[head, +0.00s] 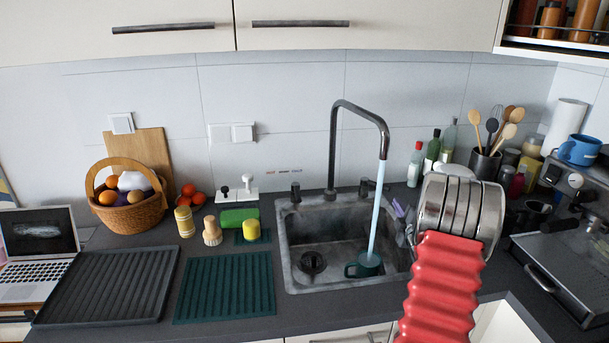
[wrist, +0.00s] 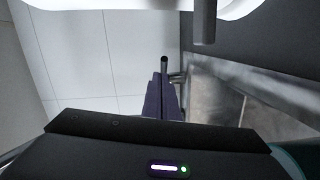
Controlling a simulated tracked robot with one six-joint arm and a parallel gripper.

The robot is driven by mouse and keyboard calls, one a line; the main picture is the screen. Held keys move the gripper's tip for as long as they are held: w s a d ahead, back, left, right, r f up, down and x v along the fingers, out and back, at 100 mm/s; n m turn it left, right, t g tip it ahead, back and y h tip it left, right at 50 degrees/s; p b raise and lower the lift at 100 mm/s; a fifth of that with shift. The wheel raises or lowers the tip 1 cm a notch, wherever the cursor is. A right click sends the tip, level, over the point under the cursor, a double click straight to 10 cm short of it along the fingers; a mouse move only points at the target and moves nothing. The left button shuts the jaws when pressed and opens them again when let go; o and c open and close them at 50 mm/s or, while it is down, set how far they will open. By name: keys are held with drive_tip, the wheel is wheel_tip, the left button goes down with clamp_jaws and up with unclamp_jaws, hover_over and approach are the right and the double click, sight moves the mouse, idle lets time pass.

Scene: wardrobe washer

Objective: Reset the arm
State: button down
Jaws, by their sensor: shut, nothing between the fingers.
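My gripper (wrist: 160,97) shows in the wrist view as two dark purple fingers side by side with no gap between them, holding nothing. Its dark body with a small light fills the bottom of that view. In the head view my red and metal arm rises at the right, in front of the counter right of the sink. It hides most of the gripper there; a small purple bit shows at its left edge, by the sink's right rim.
The tap (head: 386,135) runs a stream of water into a dark teal cup (head: 362,267) in the sink (head: 300,278). Bottles (head: 433,150), a utensil pot (head: 485,165) and a coffee machine (head: 565,250) stand right. A fruit basket (head: 135,215), drying mats (head: 225,290) and a laptop (head: 38,255) are left.

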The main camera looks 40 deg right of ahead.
drive_tip(key=w+a+r+m+g+y, duration=0.15)
drive_tip(key=a+r, duration=0.25)
drive_tip(key=a, duration=0.6)
drive_tip(key=w+a+r+m+g+y, duration=0.15)
drive_tip(key=a+r, duration=0.25)
drive_tip(key=a, duration=0.6)
drive_tip(key=w+a+r+m+g, duration=0.15)
drive_tip(key=a+r, duration=0.35)
drive_tip(key=a, duration=0.5)
drive_tip(key=s+a+m+g+y, duration=0.1)
drive_tip(key=s+a+m+y, duration=0.1)
drive_tip(key=s+a, duration=0.5)
drive_tip(key=s+a+m+g+y, duration=0.1)
drive_tip(key=s+a, duration=0.2)
drive_tip(key=a, duration=0.8)
drive_tip(key=s+a+f+m+g+y, duration=0.1)
drive_tip(key=s+a+f+g+y, duration=0.1)
drive_tip(key=s+a, duration=1.1)
drive_tip(key=s+f+y, duration=0.1)
drive_tip(key=s, duration=0.1)
drive_tip(key=shift+s+m, duration=0.35)
drive_tip(key=shift+a+g, duration=0.1)
drive_tip(key=shift+g, duration=0.15)
